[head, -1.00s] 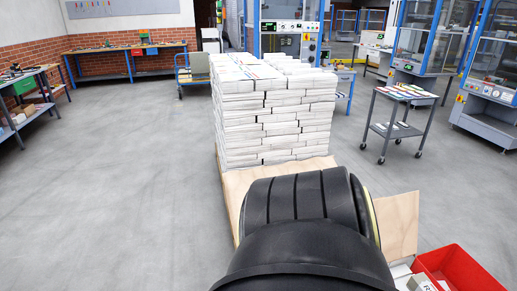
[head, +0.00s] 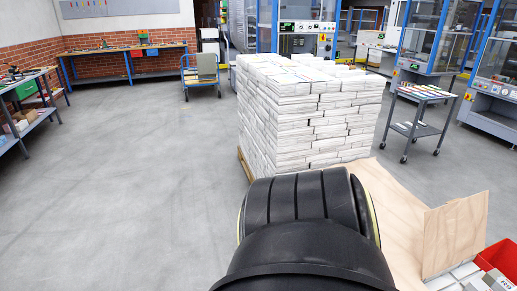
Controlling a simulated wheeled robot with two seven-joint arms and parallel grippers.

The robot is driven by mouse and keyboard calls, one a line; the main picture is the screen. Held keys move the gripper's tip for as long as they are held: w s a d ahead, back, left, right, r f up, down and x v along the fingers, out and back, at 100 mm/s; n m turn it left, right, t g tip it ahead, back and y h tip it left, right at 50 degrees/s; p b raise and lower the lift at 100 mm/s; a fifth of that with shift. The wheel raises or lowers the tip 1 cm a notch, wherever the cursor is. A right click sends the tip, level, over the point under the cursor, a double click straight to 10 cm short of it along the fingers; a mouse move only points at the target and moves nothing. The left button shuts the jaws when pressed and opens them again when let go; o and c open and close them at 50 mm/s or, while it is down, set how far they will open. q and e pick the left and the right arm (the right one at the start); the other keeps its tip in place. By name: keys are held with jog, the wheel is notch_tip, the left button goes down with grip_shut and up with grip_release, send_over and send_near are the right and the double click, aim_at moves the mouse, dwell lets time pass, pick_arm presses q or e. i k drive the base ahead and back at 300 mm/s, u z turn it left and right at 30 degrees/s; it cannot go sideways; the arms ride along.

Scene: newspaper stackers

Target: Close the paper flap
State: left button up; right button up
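No paper flap that I can make out is in the head view. An upright wooden panel (head: 455,232) stands at the board's right end. A black ribbed part of my own arm fills the bottom middle and hides part of the board. Neither of my grippers shows.
A grey cart (head: 418,120) stands right of the stack. Workbenches (head: 125,60) line the back left wall. Blue-framed machines (head: 495,85) stand at the right. The floor (head: 130,190) at left is clear.

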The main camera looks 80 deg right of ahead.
aim_at(455, 232)
jog(key=z, duration=2.05)
jog(key=i, duration=3.85)
jog(key=z, duration=4.05)
